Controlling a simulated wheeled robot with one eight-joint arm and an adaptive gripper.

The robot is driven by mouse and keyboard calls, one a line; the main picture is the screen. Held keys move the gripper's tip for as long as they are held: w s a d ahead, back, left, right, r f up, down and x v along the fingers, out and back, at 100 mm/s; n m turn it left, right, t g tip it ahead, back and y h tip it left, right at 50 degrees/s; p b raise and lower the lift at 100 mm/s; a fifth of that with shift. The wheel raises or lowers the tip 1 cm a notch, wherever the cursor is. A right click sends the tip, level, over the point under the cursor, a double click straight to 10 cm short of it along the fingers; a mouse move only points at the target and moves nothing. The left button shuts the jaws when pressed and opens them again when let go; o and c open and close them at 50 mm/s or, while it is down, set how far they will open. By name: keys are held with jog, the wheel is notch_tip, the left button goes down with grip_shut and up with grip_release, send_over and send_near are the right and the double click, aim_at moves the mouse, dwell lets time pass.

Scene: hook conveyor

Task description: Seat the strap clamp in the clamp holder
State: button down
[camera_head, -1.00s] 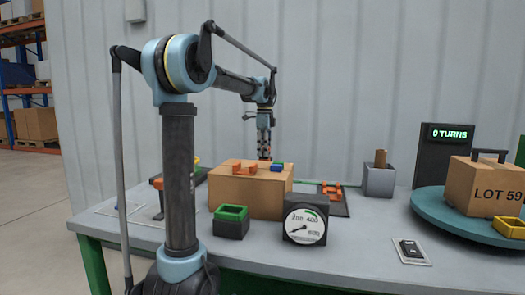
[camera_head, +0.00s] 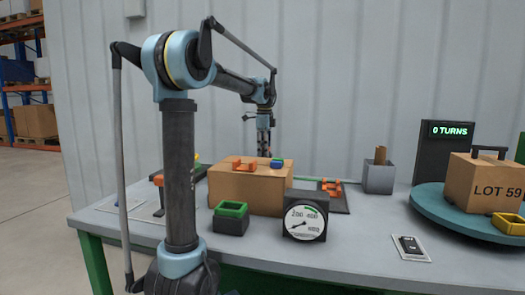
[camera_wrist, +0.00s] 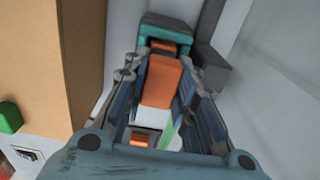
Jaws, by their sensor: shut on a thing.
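My gripper (camera_wrist: 164,62) is shut on an orange piece (camera_wrist: 160,82), which I take to be the strap clamp. In the wrist view the piece lies between the two fingers. Just beyond the fingertips is a dark block with a teal rim (camera_wrist: 146,34), probably the clamp holder. A bit of orange shows within the rim; I cannot tell whether the clamp is inside or only above it. In the head view my wrist (camera_head: 264,122) is behind the cardboard box (camera_head: 248,190), which hides the fingertips, the held piece and the holder.
Another orange piece (camera_head: 245,164) and a blue-green piece (camera_head: 277,162) lie on the box. In front stand a green-rimmed dark bin (camera_head: 230,224) and a gauge (camera_head: 305,223). A dark tray with orange parts (camera_head: 333,188) is right of the box, near a grey holder (camera_head: 379,178) and turntable (camera_head: 450,216).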

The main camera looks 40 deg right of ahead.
jog(key=c, duration=1.2)
grip_release()
jog(key=shift+r, duration=0.1)
notch_tip(320, 180, up, 12)
jog(key=shift+w+f, duration=0.1)
